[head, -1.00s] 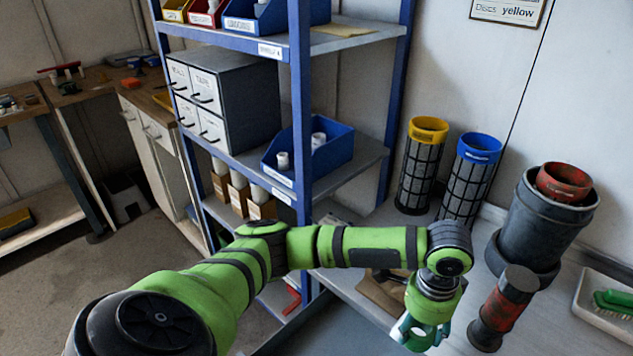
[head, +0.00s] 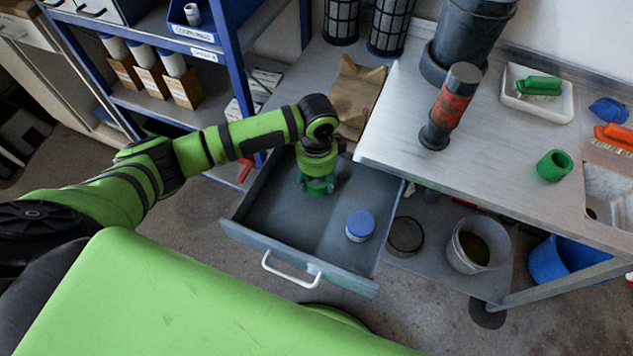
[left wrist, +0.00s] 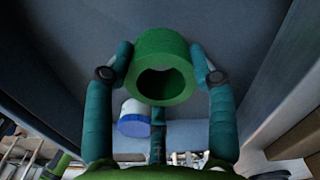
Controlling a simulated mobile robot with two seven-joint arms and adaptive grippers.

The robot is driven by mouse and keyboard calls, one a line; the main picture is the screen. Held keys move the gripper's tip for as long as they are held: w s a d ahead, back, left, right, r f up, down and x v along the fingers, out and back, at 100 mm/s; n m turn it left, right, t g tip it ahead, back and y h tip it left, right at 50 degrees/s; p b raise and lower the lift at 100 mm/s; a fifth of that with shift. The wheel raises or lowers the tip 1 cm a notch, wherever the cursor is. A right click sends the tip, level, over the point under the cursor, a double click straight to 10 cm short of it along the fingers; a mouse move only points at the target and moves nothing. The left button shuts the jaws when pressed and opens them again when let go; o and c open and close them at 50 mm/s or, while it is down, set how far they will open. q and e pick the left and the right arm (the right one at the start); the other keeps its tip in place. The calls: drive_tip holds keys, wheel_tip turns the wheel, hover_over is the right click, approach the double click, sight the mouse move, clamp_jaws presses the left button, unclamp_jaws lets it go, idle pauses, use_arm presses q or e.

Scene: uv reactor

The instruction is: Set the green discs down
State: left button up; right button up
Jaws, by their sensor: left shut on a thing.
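My left gripper (head: 318,186) is over the open grey drawer (head: 290,215), fingers pointing down. In the left wrist view the gripper (left wrist: 160,62) is shut on a thick green disc (left wrist: 150,48), a ring with a wide hole, held between its two outer fingers. The drawer floor shows behind it; I cannot tell whether the disc touches it. In the head view the fingers largely hide this disc. Another green ring (head: 554,168) stands on the counter at the right. My right gripper is not in view.
A white jar with a blue lid (head: 360,224) stands in the drawer's right part; it also shows in the left wrist view (left wrist: 134,122). The drawer's left and front floor is clear. A red-and-black cylinder (head: 450,105) and a white tray (head: 513,99) stand on the counter.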

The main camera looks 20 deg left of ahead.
use_arm(q)
drive_tip(key=shift+f, duration=1.4)
drive_tip(key=shift+f, duration=0.1)
drive_tip(key=o, duration=1.2)
drive_tip(key=shift+c, duration=0.2)
wheel_tip(320, 180, up, 12)
